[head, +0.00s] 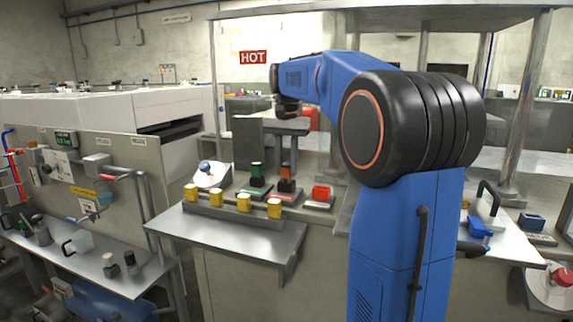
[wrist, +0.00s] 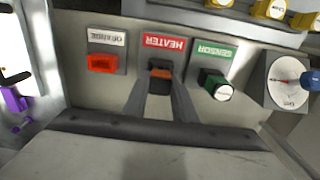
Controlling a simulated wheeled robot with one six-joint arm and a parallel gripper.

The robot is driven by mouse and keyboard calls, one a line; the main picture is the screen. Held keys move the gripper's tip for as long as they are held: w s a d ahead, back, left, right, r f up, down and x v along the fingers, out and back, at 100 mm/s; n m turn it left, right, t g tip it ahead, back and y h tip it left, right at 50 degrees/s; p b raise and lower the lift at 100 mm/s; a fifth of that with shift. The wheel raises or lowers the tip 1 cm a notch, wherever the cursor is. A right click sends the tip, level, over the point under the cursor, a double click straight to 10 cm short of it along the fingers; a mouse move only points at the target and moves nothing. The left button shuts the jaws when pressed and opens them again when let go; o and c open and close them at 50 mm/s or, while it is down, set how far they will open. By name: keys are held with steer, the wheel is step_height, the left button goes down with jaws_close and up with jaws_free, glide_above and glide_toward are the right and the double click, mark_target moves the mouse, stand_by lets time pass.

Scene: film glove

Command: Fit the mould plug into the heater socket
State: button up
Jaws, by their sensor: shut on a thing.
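In the wrist view my gripper (wrist: 160,84) is shut on the mould plug (wrist: 161,73), a small orange-and-dark piece between the fingertips. The plug is at the heater socket (wrist: 159,64), just below the red HEATER label (wrist: 165,42). The fingers hide part of it, and I cannot tell how deep it sits. In the head view the orange plug (head: 287,172) shows upright at the panel, below the end of my arm, with the red heater plate (head: 283,192) around its foot.
A green plug (wrist: 214,84) stands at the SENSOR place, close on the right in the wrist view. A red-orange block (wrist: 102,63) is on the left. A dial gauge (wrist: 288,80) is further right. Several yellow-topped connectors (head: 243,202) line the front shelf (head: 225,232).

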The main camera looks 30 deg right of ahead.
mark_target(287, 164)
steer(key=shift+f, duration=0.35)
steer(key=o, duration=1.1)
step_height(287, 164, up, 17)
steer(key=shift+r, duration=0.15)
